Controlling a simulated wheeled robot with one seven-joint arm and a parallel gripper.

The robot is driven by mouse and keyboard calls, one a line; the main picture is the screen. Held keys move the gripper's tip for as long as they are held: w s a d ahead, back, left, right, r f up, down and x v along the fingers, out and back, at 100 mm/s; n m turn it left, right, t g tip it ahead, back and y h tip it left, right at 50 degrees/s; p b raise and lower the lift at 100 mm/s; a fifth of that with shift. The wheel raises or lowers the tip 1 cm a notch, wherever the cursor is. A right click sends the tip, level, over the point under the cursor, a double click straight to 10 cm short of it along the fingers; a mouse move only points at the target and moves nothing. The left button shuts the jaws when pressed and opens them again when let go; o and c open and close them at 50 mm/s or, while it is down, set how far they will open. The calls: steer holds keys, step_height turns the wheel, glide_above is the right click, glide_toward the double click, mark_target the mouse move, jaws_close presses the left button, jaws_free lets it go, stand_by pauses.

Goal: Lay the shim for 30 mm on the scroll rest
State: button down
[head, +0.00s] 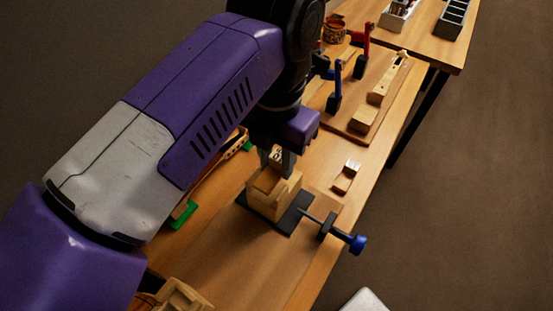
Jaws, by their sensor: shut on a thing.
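My gripper (277,160) points down over a stack of pale wooden blocks (262,205) on a dark plate. It is shut on a small pale wooden piece (277,154), likely a shim, partly hidden by the fingers. Dark marks show on it, too small to read. The fingertips are close above the top of the stack; I cannot tell whether the held piece touches it. Which block is the scroll rest, and the shim's thickness, I cannot tell from this view.
A screw with a blue knob (357,243) sticks out right of the stack. A small wooden brush-like piece (345,178) lies nearby. Behind stand a blue clamp (335,95), a red clamp (363,60) and a board (345,128) with wooden blocks. Bare bench shows in front.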

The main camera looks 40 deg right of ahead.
mark_target(277, 171)
steer(key=shift+f+b, duration=1.7)
steer(key=shift+b, duration=0.4)
steer(key=c, duration=1)
jaws_free()
steer(key=shift+o, duration=0.2)
steer(key=shift+r, duration=0.1)
step_height(277, 171, up, 9)
steer(key=p, duration=1.3)
steer(key=shift+p, duration=0.6)
